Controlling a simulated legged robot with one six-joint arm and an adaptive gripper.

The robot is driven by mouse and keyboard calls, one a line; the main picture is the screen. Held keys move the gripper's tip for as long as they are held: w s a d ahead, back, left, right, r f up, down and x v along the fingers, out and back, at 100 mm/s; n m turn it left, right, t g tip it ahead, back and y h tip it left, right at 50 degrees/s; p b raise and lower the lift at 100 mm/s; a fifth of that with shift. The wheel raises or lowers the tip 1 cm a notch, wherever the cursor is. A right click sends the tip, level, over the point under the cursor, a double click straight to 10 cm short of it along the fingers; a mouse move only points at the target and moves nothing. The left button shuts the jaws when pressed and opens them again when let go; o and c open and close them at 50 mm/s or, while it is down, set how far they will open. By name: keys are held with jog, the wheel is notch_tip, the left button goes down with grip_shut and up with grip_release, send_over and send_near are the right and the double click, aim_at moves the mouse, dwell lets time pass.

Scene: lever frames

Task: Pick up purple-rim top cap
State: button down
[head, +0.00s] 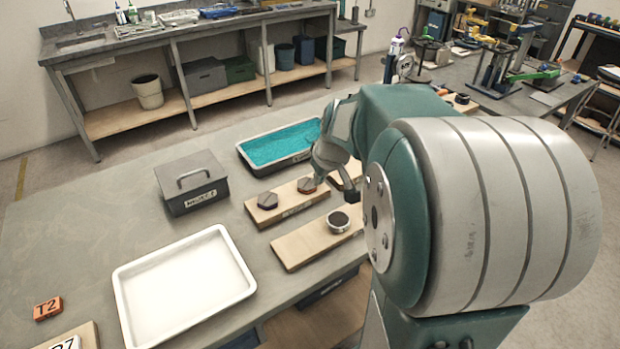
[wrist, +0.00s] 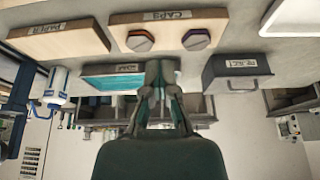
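The purple-rim cap (wrist: 196,39) is a dark hexagonal piece lying on the wooden CAPS board (wrist: 168,22), right of an orange-rim cap (wrist: 139,40) in the wrist view, which looks upside down. In the head view, it seems to be the left dark cap (head: 267,201) on the board, with the other cap (head: 306,185) to its right, close to my gripper. Rim colours are hard to read there. My gripper (wrist: 161,68) looks shut and empty, its fingers side by side and apart from both caps. In the head view, my arm partly hides the gripper (head: 328,172).
A teal-filled tray (head: 280,147) lies behind the caps board. The lidded REJECT box (head: 192,182) stands left of it. An empty white tray (head: 185,285) is at the front left. A front board (head: 300,245) holds a round dark-topped part (head: 338,222).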

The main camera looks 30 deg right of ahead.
jog(key=c, duration=1.4)
grip_release()
jog(key=shift+c, duration=1.4)
grip_release()
jog(key=shift+r, duration=0.1)
